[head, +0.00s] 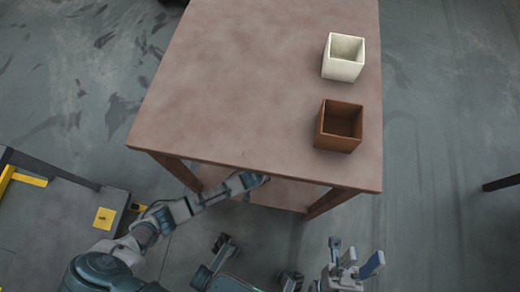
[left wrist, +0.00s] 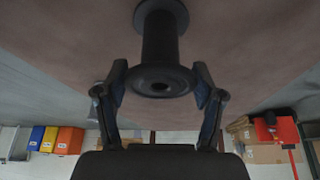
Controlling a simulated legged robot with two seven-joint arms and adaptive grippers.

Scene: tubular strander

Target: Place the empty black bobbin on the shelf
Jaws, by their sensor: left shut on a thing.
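The black bobbin (left wrist: 160,40) has no wire on it and shows in the left wrist view, with one flange toward the camera. My left gripper (left wrist: 160,80) is shut on this near flange, one finger on each side. The other flange is at the brown surface; I cannot tell if it touches. In the head view my left arm reaches below the front edge of the table (head: 250,80), where a lower shelf (head: 268,193) shows. The tabletop hides the bobbin there. My right gripper (head: 354,256) is open and empty, in front of the table's right leg.
A white box (head: 343,68) and a brown box (head: 328,141), both open-topped, stand on the table's right side. The rest of the tabletop is clear. Table legs flank the shelf opening. A grey platform with yellow parts (head: 105,218) is at the left.

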